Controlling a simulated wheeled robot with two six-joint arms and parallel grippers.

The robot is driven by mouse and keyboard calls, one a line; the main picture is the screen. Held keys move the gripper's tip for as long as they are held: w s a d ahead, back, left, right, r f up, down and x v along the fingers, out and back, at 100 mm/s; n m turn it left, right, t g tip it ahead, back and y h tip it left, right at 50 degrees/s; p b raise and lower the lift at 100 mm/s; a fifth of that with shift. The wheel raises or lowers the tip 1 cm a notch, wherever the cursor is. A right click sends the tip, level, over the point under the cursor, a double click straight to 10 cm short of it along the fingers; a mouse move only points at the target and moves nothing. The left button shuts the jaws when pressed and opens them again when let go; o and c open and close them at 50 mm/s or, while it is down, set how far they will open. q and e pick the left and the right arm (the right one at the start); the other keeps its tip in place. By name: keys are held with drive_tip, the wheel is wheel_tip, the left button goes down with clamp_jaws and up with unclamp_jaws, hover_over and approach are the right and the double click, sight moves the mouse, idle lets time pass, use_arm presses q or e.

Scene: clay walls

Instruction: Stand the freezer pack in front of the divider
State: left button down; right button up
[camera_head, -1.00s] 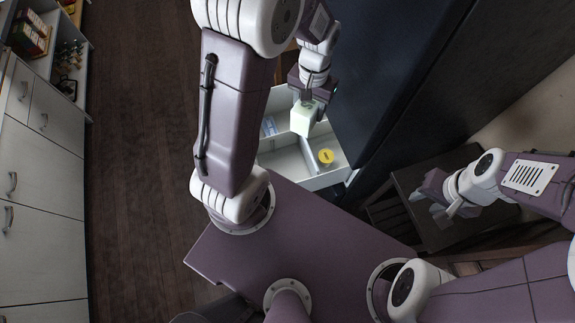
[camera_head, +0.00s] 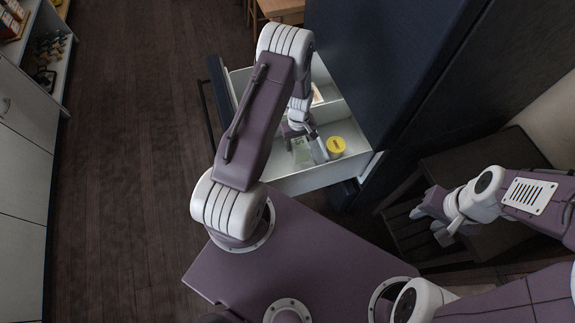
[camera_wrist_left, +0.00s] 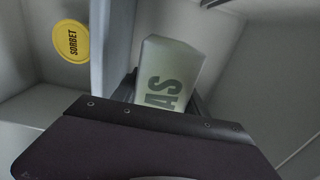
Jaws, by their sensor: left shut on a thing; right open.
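The freezer pack (camera_head: 299,149) is a pale green block, with the letters "AS" readable on it in the left wrist view (camera_wrist_left: 165,75). My left gripper (camera_head: 301,138) is shut on it, down inside the open drawer. The divider (camera_head: 318,148) is a light grey upright panel in the drawer; it also shows in the left wrist view (camera_wrist_left: 112,45). The pack is on the drawer-front side of the divider, close beside it. Whether it touches the drawer floor I cannot tell. My right gripper (camera_head: 430,220) is open and empty, away at the right.
A yellow sorbet tub (camera_head: 336,146) is on the divider's other side; it also shows in the left wrist view (camera_wrist_left: 71,41). The white drawer (camera_head: 300,181) has a dark front (camera_head: 221,92) at left. A dark cabinet (camera_head: 385,70) rises at right.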

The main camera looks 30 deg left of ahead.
use_arm(q)
wheel_tip(320, 180, down, 6)
drive_tip(key=shift+r+b, duration=0.25)
drive_tip(key=shift+b, duration=0.3)
wheel_tip(320, 180, down, 4)
drive_tip(key=shift+r+b, duration=0.1)
drive_tip(key=shift+b, duration=0.5)
drive_tip(key=shift+r, duration=0.1)
drive_tip(key=shift+f, duration=0.25)
drive_tip(key=c, duration=0.6)
unclamp_jaws()
drive_tip(key=shift+r, duration=0.1)
